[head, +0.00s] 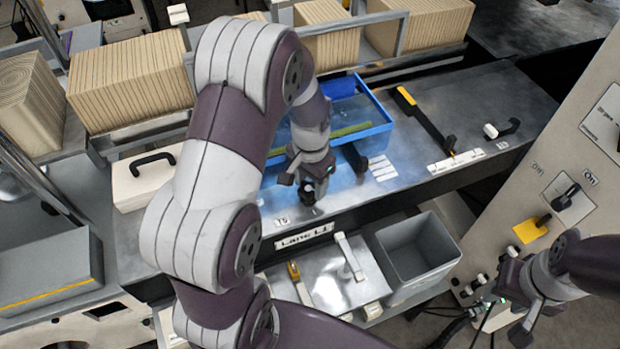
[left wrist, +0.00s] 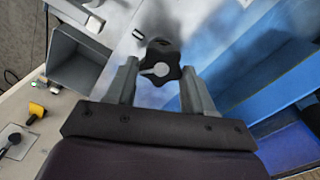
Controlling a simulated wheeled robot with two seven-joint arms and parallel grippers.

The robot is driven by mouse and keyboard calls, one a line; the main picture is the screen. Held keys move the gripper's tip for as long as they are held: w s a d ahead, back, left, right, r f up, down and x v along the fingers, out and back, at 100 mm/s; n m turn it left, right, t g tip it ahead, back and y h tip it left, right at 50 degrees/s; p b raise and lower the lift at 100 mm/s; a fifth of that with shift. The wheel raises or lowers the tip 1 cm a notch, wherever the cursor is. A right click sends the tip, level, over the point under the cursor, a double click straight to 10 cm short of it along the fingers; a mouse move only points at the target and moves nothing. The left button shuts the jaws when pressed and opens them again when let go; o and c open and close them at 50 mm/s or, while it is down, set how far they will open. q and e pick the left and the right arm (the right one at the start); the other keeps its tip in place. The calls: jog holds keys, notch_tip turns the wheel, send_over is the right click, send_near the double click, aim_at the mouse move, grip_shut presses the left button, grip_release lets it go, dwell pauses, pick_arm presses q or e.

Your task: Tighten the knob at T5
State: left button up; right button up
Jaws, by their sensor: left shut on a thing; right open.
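A black lobed knob (left wrist: 162,60) with a pale pointer mark shows in the left wrist view, between the two fingers of my left gripper (left wrist: 160,70). The gripper is shut on the knob. In the head view my left gripper (head: 311,182) reaches down over the bench, and the knob is mostly hidden there. A T5 label (head: 282,221) lies on the bench edge just left of and below it. My right gripper (head: 500,322) is open and empty at the lower right, apart from the bench.
A grey open bin (head: 418,258) is below the bench edge. A panel with switches (head: 565,195) rises at the right. A black bar with a yellow end (head: 425,120) lies on the bench. My left arm hides the bench's middle left.

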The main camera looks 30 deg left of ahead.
pick_arm(q)
jog(key=m, duration=0.4)
jog(key=shift+w+r+m+p, duration=0.1)
jog(key=shift+r+m+p, duration=0.1)
jog(key=shift+m+p, duration=0.1)
jog(key=m, duration=0.3)
jog(key=shift+d, duration=0.15)
jog(key=shift+m, duration=0.6)
dwell(0.4)
jog(key=o, duration=1)
jog(key=shift+o, duration=0.2)
jog(key=shift+s+f, duration=0.1)
jog(key=shift+s, duration=0.15)
